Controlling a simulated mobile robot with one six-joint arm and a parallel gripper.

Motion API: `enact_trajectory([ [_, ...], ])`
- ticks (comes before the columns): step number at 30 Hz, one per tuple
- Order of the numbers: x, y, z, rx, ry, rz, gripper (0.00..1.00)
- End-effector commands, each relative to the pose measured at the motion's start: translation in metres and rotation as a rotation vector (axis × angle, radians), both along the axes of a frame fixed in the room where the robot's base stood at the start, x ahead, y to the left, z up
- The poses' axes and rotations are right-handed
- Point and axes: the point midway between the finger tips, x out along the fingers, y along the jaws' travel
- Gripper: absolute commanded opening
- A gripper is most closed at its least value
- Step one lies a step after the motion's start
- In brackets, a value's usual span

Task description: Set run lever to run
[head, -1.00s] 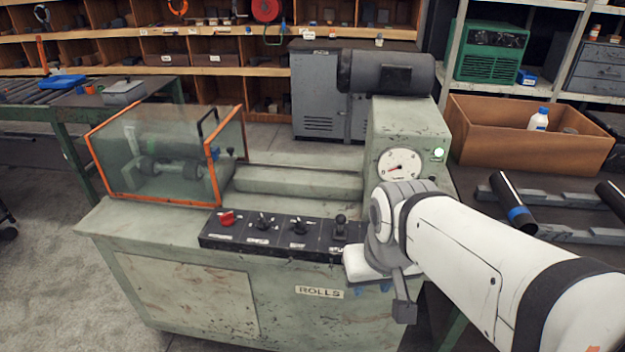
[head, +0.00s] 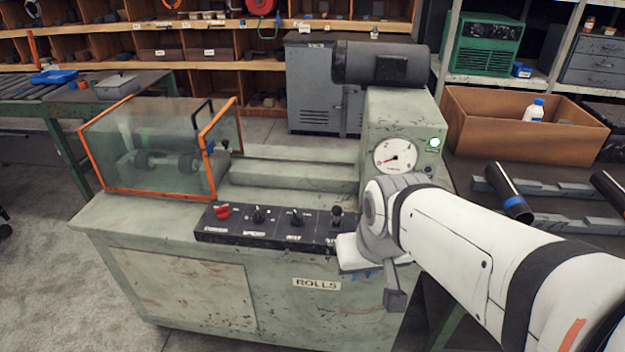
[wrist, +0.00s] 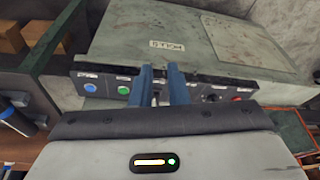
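The black control panel (head: 275,238) on the front of the green rolls machine carries a red knob (head: 222,211), dark selector switches and, to their right, an upright dark lever (head: 336,216) with a round knob. I cannot read which position it is set to. My gripper is mostly hidden behind my wrist in the head view. In the wrist view, my gripper (wrist: 161,72) shows two blue fingers parted over the panel. A small pale part sits in the gap, but I cannot tell whether it is the lever. The wrist view also shows the red knob (wrist: 238,98).
A dial gauge (head: 394,156) and lit green lamp (head: 433,143) are above. A clear orange-framed guard (head: 160,150) stands left. Pipes on a rack (head: 507,190) are right.

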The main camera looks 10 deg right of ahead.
Motion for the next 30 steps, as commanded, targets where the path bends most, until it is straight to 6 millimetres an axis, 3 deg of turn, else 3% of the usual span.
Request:
enact_trajectory([
  [1, 0.009, 0.006, -0.017, 0.012, -0.031, 0.008, 0.10],
  [5, 0.044, 0.024, -0.045, 0.059, -0.165, 0.026, 0.00],
  [15, 0.132, 0.066, -0.101, 0.156, -0.565, -0.001, 0.00],
  [24, 0.181, 0.078, -0.141, 0.153, -0.898, -0.101, 0.00],
  [30, 0.196, 0.074, -0.166, 0.094, -1.113, -0.188, 0.00],
])
